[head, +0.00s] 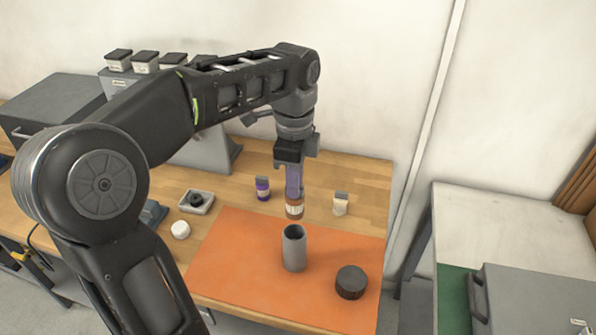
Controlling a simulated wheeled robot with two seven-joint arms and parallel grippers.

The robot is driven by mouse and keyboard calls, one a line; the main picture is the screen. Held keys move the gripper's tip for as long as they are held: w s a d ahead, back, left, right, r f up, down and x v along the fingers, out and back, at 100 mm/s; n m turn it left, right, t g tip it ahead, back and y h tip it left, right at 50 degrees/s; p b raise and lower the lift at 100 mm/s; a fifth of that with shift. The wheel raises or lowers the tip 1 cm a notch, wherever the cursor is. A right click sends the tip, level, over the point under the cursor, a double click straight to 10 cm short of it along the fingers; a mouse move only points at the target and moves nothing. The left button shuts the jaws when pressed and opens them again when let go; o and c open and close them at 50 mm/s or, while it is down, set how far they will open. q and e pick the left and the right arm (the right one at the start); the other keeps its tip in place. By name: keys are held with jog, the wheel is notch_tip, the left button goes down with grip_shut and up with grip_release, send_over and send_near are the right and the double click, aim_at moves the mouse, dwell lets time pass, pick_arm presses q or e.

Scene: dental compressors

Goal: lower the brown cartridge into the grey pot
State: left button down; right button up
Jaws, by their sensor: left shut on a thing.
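My left gripper (293,182) points straight down and is shut on the brown cartridge (294,209). The cartridge has a pale label band and hangs upright. The grey pot (294,250) is an open-topped upright cylinder on the orange mat (230,264). In the head view the cartridge appears just above the pot's dark opening, apart from it. How far it is in depth from the opening I cannot tell. My right gripper is not in view.
A dark round lid-like piece (351,282) lies right of the pot. Behind the mat stand a purple bottle (262,189) and a cream container (341,204). A small grey tray (196,201) and a white round piece (180,229) are at left. The mat's left part is clear.

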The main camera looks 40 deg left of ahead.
aim_at(294, 202)
pick_arm(q)
jog(key=shift+s+d, duration=0.2)
jog(key=shift+d, duration=0.25)
jog(key=shift+w+a+f, duration=0.1)
jog(key=shift+a+f, duration=0.15)
jog(key=shift+a, duration=0.4)
jog(key=shift+d, duration=0.3)
jog(key=shift+a+f, duration=0.1)
jog(key=shift+f, duration=0.9)
jog(key=shift+f+b, duration=0.65)
jog(key=shift+f, duration=0.7)
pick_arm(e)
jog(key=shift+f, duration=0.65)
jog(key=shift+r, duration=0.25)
pick_arm(q)
jog(key=shift+f, duration=0.2)
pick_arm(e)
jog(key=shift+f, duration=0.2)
